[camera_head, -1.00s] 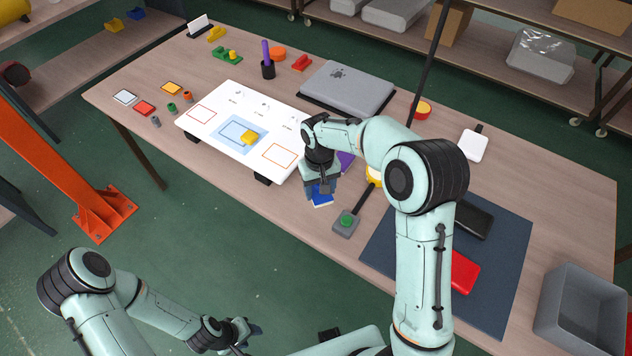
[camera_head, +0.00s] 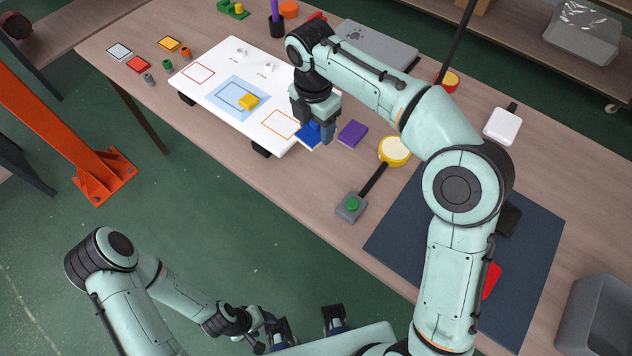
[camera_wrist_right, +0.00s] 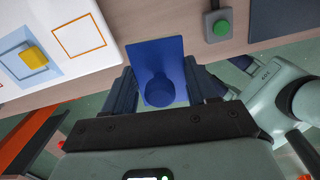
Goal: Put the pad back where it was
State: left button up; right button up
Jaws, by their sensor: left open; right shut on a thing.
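My right gripper (camera_head: 316,124) is shut on a blue square pad (camera_head: 308,137) with a round knob. In the right wrist view the pad (camera_wrist_right: 160,58) sits between the two fingers of the gripper (camera_wrist_right: 163,92). The pad is at the right front corner of a white board (camera_head: 215,58); I cannot tell whether it touches. The board carries a red outline, an orange outline and a blue outline on a light blue field. A yellow block (camera_head: 249,101) lies partly over the blue outline. My left gripper (camera_head: 272,332) is open and empty, low in front of the table.
A purple block (camera_head: 352,134) lies right of the held pad. A grey box with a green button (camera_head: 351,207) and a yellow round lamp (camera_head: 395,151) are nearby. A dark mat (camera_head: 400,235) lies right.

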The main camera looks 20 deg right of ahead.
jog(key=shift+r+n, duration=0.15)
jog(key=shift+n, duration=0.35)
jog(key=shift+f, duration=0.2)
jog(key=b, duration=0.3)
send_over(317, 178)
notch_tip(317, 178, down, 13)
jog(key=shift+a, duration=0.1)
pick_arm(q)
jog(key=shift+s+f+b, duration=0.15)
jog(key=shift+s+f, duration=0.1)
jog(key=shift+f, duration=0.5)
jog(key=shift+s+f+b, duration=0.2)
jog(key=shift+s+f, duration=0.05)
jog(key=shift+f, duration=0.5)
jog(key=shift+s+f+b, duration=0.15)
jog(key=shift+s+f, duration=0.1)
jog(key=shift+f, duration=0.5)
pick_arm(e)
jog(key=shift+f, duration=3.15)
jog(key=shift+f, duration=0.15)
jog(key=o, duration=1.3)
